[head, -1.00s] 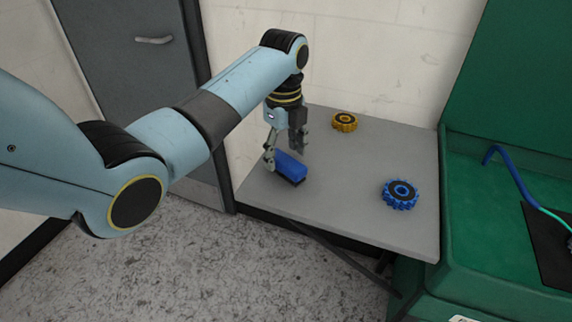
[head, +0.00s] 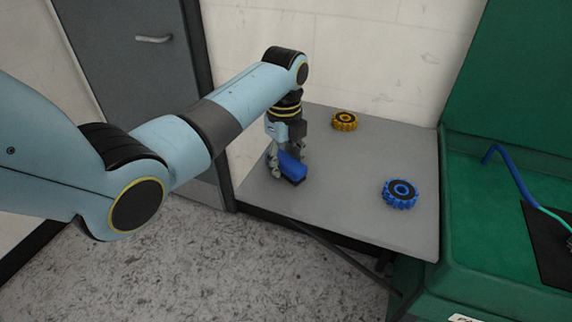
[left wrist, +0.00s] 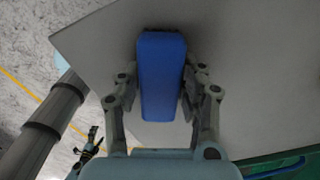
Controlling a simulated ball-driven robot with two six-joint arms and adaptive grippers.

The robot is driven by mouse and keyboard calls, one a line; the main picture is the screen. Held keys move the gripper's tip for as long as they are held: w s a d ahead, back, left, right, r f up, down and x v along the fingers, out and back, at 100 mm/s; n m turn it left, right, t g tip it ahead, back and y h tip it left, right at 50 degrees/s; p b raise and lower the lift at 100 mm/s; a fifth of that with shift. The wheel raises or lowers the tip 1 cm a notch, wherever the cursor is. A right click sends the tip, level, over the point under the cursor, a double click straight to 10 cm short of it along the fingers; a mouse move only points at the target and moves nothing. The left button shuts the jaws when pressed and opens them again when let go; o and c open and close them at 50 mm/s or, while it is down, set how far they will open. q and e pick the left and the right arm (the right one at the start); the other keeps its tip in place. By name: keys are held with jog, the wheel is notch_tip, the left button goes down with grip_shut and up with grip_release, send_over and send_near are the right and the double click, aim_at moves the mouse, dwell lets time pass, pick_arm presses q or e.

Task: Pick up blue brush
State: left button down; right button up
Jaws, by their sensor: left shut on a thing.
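The blue brush (head: 292,165) has a blue block-shaped body with a dark underside. It is at the left part of the grey table, under my left gripper (head: 287,168). In the left wrist view the brush (left wrist: 161,75) lies lengthwise between the two fingers of the left gripper (left wrist: 160,88), which is shut on it. I cannot tell whether the brush still touches the table.
A yellow-and-black toothed wheel (head: 344,121) lies at the back of the grey table (head: 350,215). A blue toothed wheel (head: 400,193) lies at the right. A green bin-like unit (head: 470,240) with a blue hose (head: 512,178) stands right of the table. A grey cabinet (head: 135,75) stands at left.

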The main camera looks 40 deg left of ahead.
aim_at(285, 157)
pick_arm(q)
jog(key=shift+r, duration=0.6)
notch_tip(285, 157, up, 3)
jog(key=shift+w+f, duration=0.1)
jog(key=w+d+r+b, duration=0.2)
jog(key=d+r, duration=0.5)
jog(key=d, duration=0.4)
jog(key=shift+w, duration=0.8)
